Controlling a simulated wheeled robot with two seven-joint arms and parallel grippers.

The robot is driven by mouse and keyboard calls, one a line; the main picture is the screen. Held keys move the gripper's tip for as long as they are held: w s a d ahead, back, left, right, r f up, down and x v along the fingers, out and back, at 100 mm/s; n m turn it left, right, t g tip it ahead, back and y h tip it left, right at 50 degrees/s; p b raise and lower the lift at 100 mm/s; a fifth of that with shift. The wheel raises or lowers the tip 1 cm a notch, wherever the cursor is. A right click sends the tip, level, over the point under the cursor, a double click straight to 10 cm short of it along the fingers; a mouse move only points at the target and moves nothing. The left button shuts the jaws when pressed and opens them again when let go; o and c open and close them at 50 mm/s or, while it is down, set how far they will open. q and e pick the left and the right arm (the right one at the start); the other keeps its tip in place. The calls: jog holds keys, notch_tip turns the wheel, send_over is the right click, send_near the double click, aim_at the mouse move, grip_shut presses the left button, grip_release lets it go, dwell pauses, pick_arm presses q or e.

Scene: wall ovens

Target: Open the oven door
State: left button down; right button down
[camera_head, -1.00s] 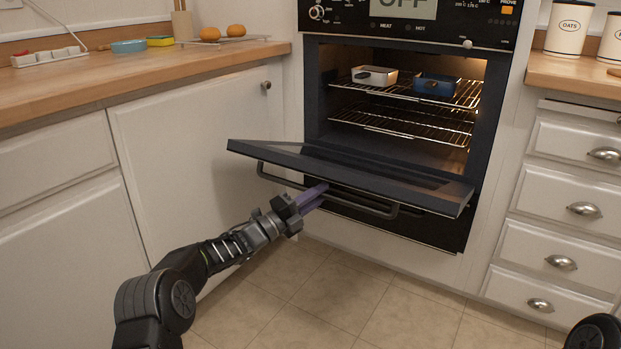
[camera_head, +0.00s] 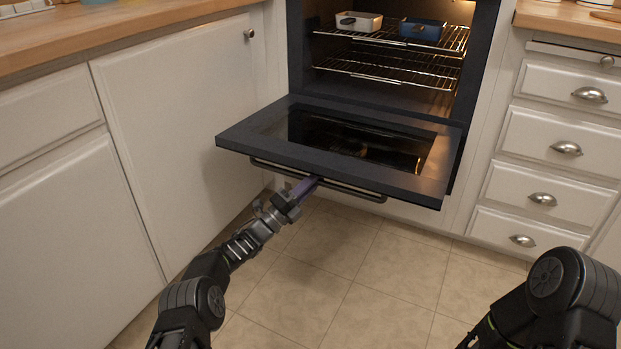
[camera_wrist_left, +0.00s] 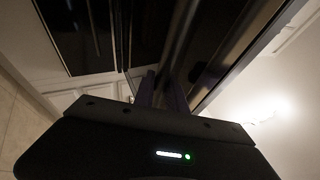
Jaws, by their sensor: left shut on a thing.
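The dark oven door (camera_head: 235,138) is hinged at its bottom edge and folded down, close to level, with its glass facing up in the head view. Its bar handle (camera_head: 345,188) runs under the door's front edge. My left gripper (camera_head: 308,184) is at the handle, left of its middle, with its purple fingers shut on it. In the left wrist view the fingers (camera_wrist_left: 160,92) point up toward dark door parts; the grip itself is dim there. My right arm shows at the bottom right, but its gripper is out of view.
The lit oven has wire racks (camera_head: 390,70) with a white dish (camera_head: 358,21) and a blue dish (camera_head: 422,30) on the upper one. White cabinets (camera_head: 180,130) stand left and drawers (camera_head: 545,145) right. The tiled floor (camera_head: 340,270) before the oven is clear.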

pick_arm(q)
jog(key=shift+w, duration=0.1)
jog(key=c, duration=1.4)
grip_release()
jog(key=shift+o, duration=0.2)
jog(key=shift+s+a+f, duration=0.1)
jog(key=shift+s+a, duration=0.1)
jog(key=p+v, duration=0.3)
jog(key=v, duration=0.4)
jog(key=shift+f, duration=0.1)
